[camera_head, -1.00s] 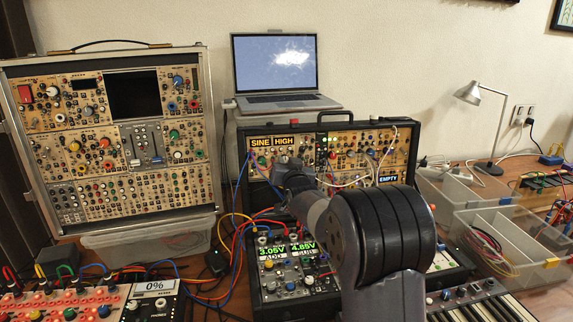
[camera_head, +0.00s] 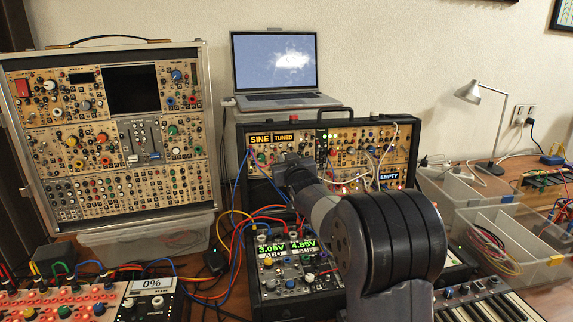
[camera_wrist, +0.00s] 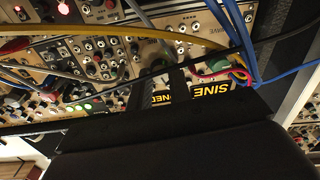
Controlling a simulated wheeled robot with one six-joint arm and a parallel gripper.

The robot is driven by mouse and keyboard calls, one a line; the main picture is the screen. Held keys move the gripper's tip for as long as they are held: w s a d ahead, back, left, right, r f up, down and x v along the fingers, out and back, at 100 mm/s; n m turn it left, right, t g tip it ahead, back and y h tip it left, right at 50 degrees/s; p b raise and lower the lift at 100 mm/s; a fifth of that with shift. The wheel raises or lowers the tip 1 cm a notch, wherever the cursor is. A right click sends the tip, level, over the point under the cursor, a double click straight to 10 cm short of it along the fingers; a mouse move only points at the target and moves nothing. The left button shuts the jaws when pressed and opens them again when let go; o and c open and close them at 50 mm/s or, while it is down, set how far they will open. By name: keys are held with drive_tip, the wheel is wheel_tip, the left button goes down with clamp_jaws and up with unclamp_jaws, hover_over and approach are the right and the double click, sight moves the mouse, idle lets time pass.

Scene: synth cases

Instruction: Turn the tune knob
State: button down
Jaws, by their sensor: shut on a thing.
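The case (camera_head: 413,150) with the tune knob stands below the laptop. Its display (camera_head: 272,139) reads SINE and TUNED. My gripper (camera_head: 284,164) reaches the panel just below this display and hides the knob in the head view. In the wrist view my gripper (camera_wrist: 160,78) has its two dark fingers at the panel, shut on the tune knob, of which little shows between them. The display also shows upside down in the wrist view (camera_wrist: 210,91), partly covered by a finger.
Blue, red and yellow cables (camera_head: 240,215) hang left of my arm, and white cables (camera_head: 375,160) cross the panel on the right. A lower module with voltage displays (camera_head: 272,250) sits in front. Clear bins (camera_head: 500,235) stand at the right.

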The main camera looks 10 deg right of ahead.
drive_tip(key=shift+n, duration=0.9)
drive_tip(key=c, duration=1.3)
unclamp_jaws()
drive_tip(key=shift+s, duration=0.1)
drive_tip(key=s+b, duration=0.1)
drive_tip(key=s, duration=0.9)
drive_tip(key=shift+s+d, duration=0.3)
drive_tip(key=shift+d, duration=0.1)
drive_tip(key=shift+w+r, duration=0.1)
drive_tip(key=shift+r, duration=0.05)
